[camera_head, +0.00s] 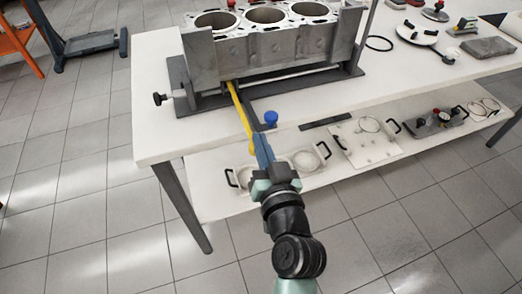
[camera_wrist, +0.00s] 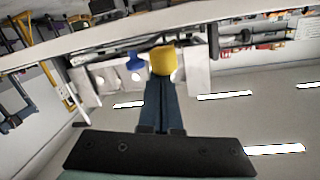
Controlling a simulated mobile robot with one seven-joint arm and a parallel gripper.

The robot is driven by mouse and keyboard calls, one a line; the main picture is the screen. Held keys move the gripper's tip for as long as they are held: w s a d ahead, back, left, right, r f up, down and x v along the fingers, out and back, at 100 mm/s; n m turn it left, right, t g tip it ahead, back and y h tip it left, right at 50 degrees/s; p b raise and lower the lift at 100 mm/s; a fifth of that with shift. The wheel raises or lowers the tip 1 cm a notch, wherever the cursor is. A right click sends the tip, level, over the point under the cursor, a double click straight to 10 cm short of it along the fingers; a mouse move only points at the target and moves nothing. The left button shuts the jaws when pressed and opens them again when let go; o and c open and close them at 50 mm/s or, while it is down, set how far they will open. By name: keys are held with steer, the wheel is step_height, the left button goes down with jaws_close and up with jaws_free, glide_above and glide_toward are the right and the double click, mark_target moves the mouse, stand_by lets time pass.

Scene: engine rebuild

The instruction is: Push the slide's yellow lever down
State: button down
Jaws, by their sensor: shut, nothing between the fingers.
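The yellow lever (camera_head: 240,112) sticks out from under the front of the engine block's slide, over the table's front edge. In the wrist view the lever's yellow end (camera_wrist: 163,60) sits right at the tips of my gripper. My gripper (camera_head: 262,140) has its blue-grey fingers together, with nothing between them. The fingertips (camera_wrist: 162,82) are at or just beside the lever's end; I cannot tell whether they touch. The grey engine block (camera_head: 265,50) stands upright on the dark slide base (camera_head: 177,75).
A blue knob (camera_head: 270,117) is close to the right of the lever. The white table (camera_head: 150,115) has a lower shelf (camera_head: 240,205) holding trays with black handles (camera_head: 365,145). Tools and parts lie at the table's right. The floor in front is clear.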

steer(key=shift+f+t+b, duration=1.1)
steer(key=shift+f+b, duration=1)
steer(key=shift+b, duration=3.5)
step_height(320, 180, up, 5)
steer(key=w+p, duration=0.1)
steer(key=p, duration=0.3)
steer(key=d+b+v, duration=0.1)
steer(key=b+v, duration=0.1)
steer(key=v, duration=0.8)
steer(key=shift+w+f, duration=0.2)
steer(key=shift+r, duration=0.1)
